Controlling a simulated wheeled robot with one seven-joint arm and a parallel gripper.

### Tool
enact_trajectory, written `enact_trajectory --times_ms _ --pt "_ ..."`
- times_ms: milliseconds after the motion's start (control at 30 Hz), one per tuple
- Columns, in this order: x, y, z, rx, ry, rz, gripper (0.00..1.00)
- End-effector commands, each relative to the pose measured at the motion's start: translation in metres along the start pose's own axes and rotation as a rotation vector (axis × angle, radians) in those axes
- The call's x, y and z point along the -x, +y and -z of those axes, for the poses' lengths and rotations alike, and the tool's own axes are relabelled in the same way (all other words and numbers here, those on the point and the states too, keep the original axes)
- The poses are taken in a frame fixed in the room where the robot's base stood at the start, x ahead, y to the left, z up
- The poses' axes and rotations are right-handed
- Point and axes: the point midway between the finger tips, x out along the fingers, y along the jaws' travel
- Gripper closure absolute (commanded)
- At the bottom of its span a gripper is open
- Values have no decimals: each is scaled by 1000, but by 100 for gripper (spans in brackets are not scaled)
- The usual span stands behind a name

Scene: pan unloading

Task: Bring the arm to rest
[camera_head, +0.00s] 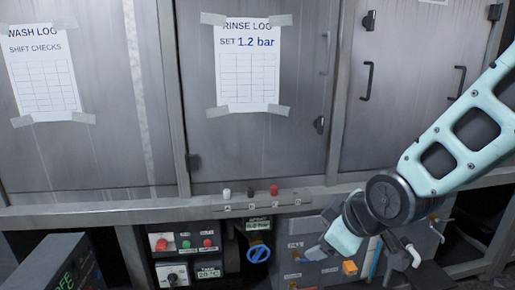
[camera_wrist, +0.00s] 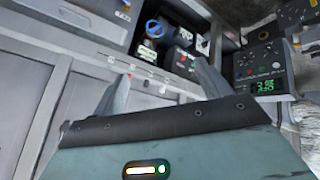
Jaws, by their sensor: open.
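My arm (camera_head: 465,138) reaches in from the right in the head view, bent at a dark wrist joint. My gripper (camera_wrist: 165,84) shows in the wrist view with its two fingers spread apart and nothing between them. In the head view its pale teal body hangs low in front of the machine's lower panels, and its fingertips are hard to make out there.
A steel cabinet with closed doors (camera_head: 105,150) fills the back. A ledge with small knobs (camera_head: 250,192) runs below it. Under it are a button panel (camera_head: 185,242), a blue valve wheel (camera_head: 258,253) and an orange block (camera_head: 349,268). A dark display box (camera_head: 65,262) stands at lower left.

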Motion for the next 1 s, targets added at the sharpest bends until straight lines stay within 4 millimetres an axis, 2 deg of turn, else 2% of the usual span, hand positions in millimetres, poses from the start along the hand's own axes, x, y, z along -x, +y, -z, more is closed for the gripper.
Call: enact_trajectory --times_ms 33,100,200,300,467,500,767,1000 --pt "13 -24 -7 -52 -52 67 24" --pt "30 -55 -20 -118 -140 148 24" --pt "55 -91 -39 -183 -265 223 24" --pt "79 -118 -59 -230 -386 265 24" --pt "118 -150 -91 -284 -573 277 24" --pt "130 -146 -85 -290 -584 278 24" --pt "174 -128 -53 -288 -578 279 24" --pt "225 -108 -18 -288 -577 279 24"
